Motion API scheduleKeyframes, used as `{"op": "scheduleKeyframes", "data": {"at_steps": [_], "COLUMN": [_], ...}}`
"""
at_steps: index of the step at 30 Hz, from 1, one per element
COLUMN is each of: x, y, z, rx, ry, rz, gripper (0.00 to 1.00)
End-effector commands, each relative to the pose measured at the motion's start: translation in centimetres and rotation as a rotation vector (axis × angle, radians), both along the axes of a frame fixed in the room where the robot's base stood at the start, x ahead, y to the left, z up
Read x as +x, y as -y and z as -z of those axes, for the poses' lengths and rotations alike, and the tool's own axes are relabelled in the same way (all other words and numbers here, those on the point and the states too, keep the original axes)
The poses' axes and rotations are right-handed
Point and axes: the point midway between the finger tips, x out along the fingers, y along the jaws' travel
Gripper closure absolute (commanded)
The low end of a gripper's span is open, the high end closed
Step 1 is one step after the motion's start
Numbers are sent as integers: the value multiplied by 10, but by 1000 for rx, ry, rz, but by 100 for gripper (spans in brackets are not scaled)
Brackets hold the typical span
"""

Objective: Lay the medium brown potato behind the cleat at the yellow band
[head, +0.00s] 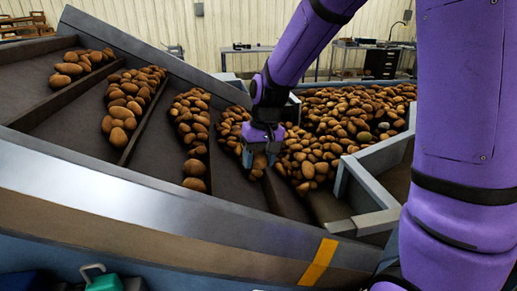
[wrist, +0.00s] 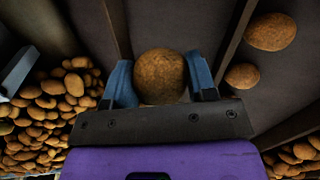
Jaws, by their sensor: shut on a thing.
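My gripper (head: 260,158) is over the inclined dark belt at the lower edge of the potato heap. In the wrist view its two blue fingers (wrist: 160,82) are shut on a round brown potato (wrist: 160,76), one finger on each side. The potato is mostly hidden in the head view. The yellow band (head: 318,262) is on the metal side rail at the lower right of the belt. Dark cleats cross the belt; one cleat (wrist: 235,32) runs right of the held potato in the wrist view, and another (wrist: 116,28) runs to its left.
Many potatoes (head: 345,118) fill the hopper at the belt's lower end. Rows of potatoes (head: 125,100) lie against the cleats higher up. Two loose potatoes (wrist: 270,32) lie beyond the right cleat. Grey hopper walls (head: 372,185) stand right of the belt's lower end.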

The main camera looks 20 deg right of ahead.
Motion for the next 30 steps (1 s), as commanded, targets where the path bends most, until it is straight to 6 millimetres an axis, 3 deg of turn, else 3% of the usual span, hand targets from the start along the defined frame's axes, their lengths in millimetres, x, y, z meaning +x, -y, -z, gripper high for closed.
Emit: {"op": "scheduleKeyframes", "data": {"at_steps": [30], "x": [0], "y": [0], "z": [105], "rx": [0], "ry": [-2], "rz": [1], "gripper": [73]}}
